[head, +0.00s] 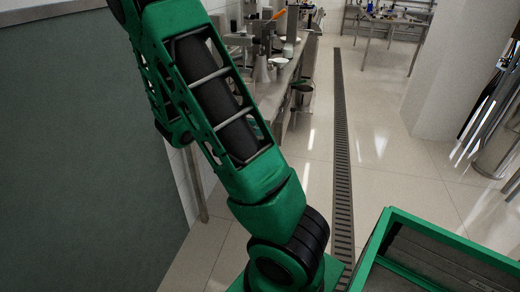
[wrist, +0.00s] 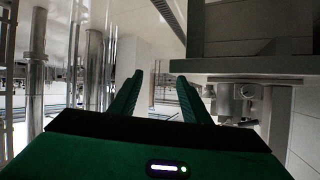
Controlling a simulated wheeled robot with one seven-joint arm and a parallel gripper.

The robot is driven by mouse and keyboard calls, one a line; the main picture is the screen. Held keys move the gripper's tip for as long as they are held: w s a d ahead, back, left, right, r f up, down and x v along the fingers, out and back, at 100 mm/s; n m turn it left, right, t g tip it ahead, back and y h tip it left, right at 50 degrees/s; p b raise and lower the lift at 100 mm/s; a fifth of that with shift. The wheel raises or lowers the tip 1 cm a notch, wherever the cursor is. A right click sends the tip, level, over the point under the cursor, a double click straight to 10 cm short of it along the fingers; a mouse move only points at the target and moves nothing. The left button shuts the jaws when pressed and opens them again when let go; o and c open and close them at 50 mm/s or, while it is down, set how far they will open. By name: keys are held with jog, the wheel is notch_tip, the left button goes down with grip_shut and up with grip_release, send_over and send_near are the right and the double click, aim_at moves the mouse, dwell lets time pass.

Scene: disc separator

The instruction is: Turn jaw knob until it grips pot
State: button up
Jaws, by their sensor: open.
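My gripper (wrist: 160,80) shows in the wrist view with its two green fingers apart and nothing between them. It does not show in the head view, where only my green arm crosses the left and middle. I cannot make out the jaw knob or the pot for certain in either view. In the wrist view, a grey metal fitting (wrist: 238,101) lies to the right of the fingers, apart from them, below a dark flat slab. In the head view, metal equipment (head: 262,68) stands on a far bench, small and partly behind my arm.
A large dark grey panel (head: 70,150) fills the left. Vertical metal posts (wrist: 94,70) stand left of the fingers in the wrist view.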

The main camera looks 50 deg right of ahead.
jog(key=s+a+n+g+y, duration=0.1)
jog(key=s+a+n+y, duration=0.3)
jog(key=s+a+y, duration=0.3)
jog(key=shift+s+a, duration=1)
jog(key=shift+s, duration=0.2)
